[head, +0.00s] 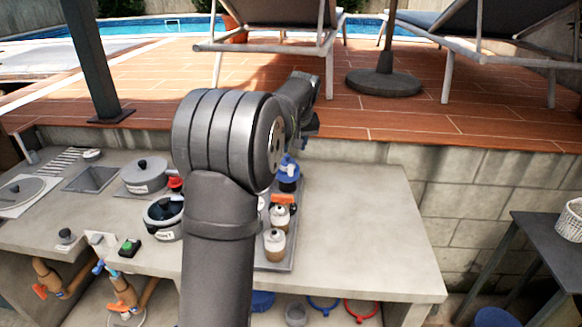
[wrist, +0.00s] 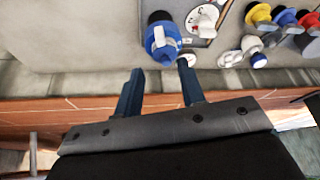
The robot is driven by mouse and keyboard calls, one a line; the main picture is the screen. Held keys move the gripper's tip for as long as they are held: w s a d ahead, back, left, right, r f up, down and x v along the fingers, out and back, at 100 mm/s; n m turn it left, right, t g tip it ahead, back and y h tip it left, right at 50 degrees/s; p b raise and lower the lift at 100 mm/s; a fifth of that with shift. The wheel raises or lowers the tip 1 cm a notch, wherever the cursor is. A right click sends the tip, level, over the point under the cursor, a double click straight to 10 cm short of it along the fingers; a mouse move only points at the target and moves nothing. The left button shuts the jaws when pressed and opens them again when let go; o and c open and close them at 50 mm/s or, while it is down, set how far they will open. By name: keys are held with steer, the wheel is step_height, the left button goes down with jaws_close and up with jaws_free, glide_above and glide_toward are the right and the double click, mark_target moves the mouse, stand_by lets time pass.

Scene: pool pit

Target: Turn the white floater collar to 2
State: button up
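In the wrist view my gripper (wrist: 160,68) is open, its two dark blue fingers apart with nothing between them. A blue floater-like body (wrist: 158,36) with a white part (wrist: 168,40) on it lies just beyond the fingertips. I cannot tell which white part is the collar, and no setting number is readable. My arm hides part of the tray.
The grey tray (head: 272,266) also holds white-capped bottles (head: 275,243) and an orange item (head: 283,198). Yellow, blue and red knobbed pieces (wrist: 283,17) crowd the wrist view's upper right. Lidded pots (head: 144,175) stand left. The counter's right side (head: 365,230) is clear; a wall (head: 345,150) rises behind.

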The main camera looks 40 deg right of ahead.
mark_target(291, 166)
steer(key=x, duration=1.1)
steer(key=shift+f, duration=0.25)
jaws_close()
